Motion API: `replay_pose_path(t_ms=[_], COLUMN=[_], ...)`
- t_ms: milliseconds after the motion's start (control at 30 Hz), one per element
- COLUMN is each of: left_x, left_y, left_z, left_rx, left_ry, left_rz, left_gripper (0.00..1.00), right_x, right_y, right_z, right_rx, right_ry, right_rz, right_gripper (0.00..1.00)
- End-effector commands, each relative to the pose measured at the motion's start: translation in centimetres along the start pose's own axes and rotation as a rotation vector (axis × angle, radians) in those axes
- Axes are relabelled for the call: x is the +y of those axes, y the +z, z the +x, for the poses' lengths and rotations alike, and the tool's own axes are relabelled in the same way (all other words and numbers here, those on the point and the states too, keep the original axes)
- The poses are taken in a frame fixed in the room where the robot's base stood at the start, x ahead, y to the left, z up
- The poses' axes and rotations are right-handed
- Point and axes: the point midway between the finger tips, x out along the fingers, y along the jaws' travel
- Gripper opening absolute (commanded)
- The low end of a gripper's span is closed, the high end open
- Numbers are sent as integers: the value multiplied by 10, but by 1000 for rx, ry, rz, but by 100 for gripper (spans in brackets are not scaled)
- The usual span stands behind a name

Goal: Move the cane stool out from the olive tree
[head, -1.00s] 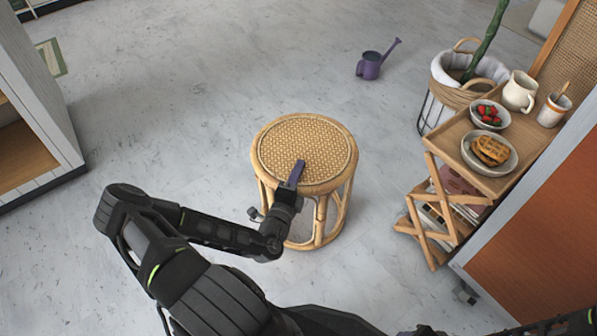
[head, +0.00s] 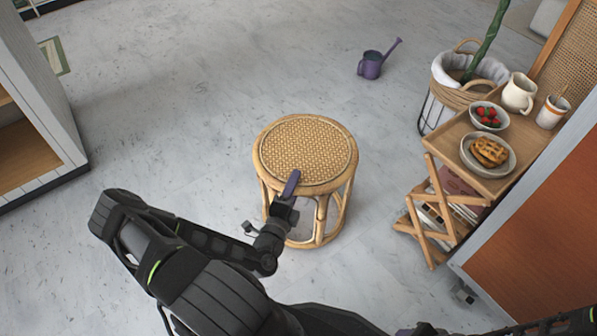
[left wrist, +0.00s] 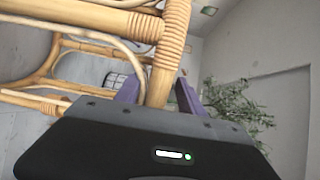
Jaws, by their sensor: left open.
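The cane stool (head: 306,148), round with a woven top and rattan legs, stands upright on open floor. The olive tree's trunk (head: 487,42) rises from a lined basket planter (head: 450,95) at the upper right, well apart from the stool. Its foliage (left wrist: 240,105) shows in the left wrist view. My left gripper (head: 290,184) is at the stool's near edge, jaws open. In the left wrist view, a cane leg (left wrist: 168,60) shows between its purple fingers (left wrist: 158,92). Only a dark piece of what looks like my right gripper (head: 424,331) shows at the bottom edge.
A folding wooden stand (head: 452,150) at the right holds a waffle plate (head: 488,153), strawberry bowl (head: 489,116), pitcher (head: 518,92) and cup (head: 552,112). A purple watering can (head: 371,65) stands behind. A cabinet (head: 45,95) is at left. Floor left of the stool is clear.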

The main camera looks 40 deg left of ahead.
Motion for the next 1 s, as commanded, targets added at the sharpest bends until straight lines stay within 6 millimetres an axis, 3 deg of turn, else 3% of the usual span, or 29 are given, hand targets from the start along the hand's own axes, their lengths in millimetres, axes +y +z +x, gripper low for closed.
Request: replay_pose_path(t_ms=[200, 400, 1000], left_x=[-2, -1, 0], left_y=[1, 0, 0], left_z=[-46, -70, -74], left_rx=[-4, -2, 1], left_ry=[4, 1, 0], left_rz=[-4, -1, 0], left_gripper=[46, 46, 46], right_x=[-6, -7, -7], right_y=[2, 3, 3], right_z=[-18, -23, -23], right_rx=[-9, -14, -14], right_ry=[0, 0, 0], right_rz=[-1, -1, -1], right_gripper=[36, 36, 36])
